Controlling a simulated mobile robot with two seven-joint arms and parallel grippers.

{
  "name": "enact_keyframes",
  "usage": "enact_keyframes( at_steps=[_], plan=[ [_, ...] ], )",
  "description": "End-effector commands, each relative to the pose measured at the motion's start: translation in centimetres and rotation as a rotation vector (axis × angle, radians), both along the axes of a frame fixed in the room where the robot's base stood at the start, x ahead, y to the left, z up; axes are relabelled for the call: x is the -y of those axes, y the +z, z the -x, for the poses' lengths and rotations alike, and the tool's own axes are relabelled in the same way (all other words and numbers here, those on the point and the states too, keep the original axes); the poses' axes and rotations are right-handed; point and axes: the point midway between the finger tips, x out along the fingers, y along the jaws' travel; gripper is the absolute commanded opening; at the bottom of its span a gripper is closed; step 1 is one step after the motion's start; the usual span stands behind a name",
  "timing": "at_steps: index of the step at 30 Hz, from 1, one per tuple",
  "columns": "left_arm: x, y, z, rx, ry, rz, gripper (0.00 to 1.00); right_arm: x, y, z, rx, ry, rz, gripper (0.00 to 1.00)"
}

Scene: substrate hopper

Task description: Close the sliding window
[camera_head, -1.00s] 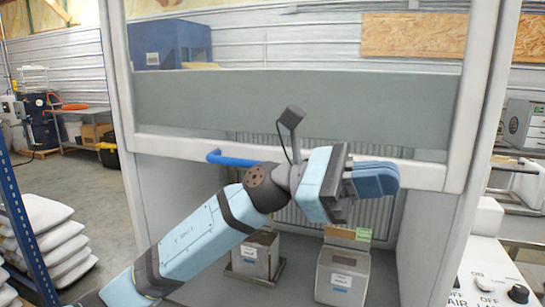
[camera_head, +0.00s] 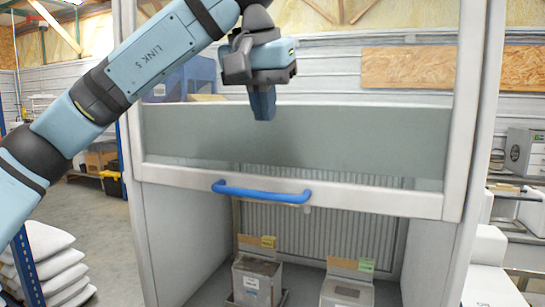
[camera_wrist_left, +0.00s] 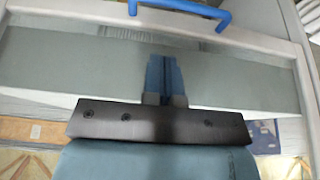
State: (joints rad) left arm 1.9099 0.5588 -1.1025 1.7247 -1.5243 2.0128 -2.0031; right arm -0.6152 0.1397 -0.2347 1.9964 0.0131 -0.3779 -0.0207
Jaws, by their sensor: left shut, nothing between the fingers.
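The sliding window (camera_head: 300,135) is a white-framed sash with a clear pane and a grey lower band. Its bottom rail is well above the cabinet floor, so the opening below is open. A blue bar handle (camera_head: 262,193) is fixed to the bottom rail; it also shows at the top of the left wrist view (camera_wrist_left: 182,8). My left gripper (camera_head: 263,112) is shut and empty, fingers pointing down in front of the pane, above the handle and apart from it. Its blue fingers show in the left wrist view (camera_wrist_left: 164,75). My right gripper is not in view.
Two labelled grey boxes, one at centre (camera_head: 257,283) and one at right (camera_head: 346,291), stand inside the cabinet below the window. White sacks (camera_head: 52,262) are stacked at the left. A white control box (camera_head: 492,287) stands at the right.

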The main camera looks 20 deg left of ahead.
Motion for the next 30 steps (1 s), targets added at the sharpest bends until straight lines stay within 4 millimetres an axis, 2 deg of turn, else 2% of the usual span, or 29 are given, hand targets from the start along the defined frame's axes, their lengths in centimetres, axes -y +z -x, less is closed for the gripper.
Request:
enact_keyframes(
  at_steps=[18,24,30],
  plan=[
    [0.2,-10.7,-3.8,-0.005,-0.001,0.003,0.0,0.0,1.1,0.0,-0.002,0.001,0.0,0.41],
    [0.2,-12.6,-4.1,-0.003,-0.001,0.004,0.0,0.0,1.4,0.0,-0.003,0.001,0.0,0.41],
    [0.2,-12.9,-4.2,-0.002,-0.001,0.004,0.0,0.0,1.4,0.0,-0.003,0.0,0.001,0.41]
  ],
)
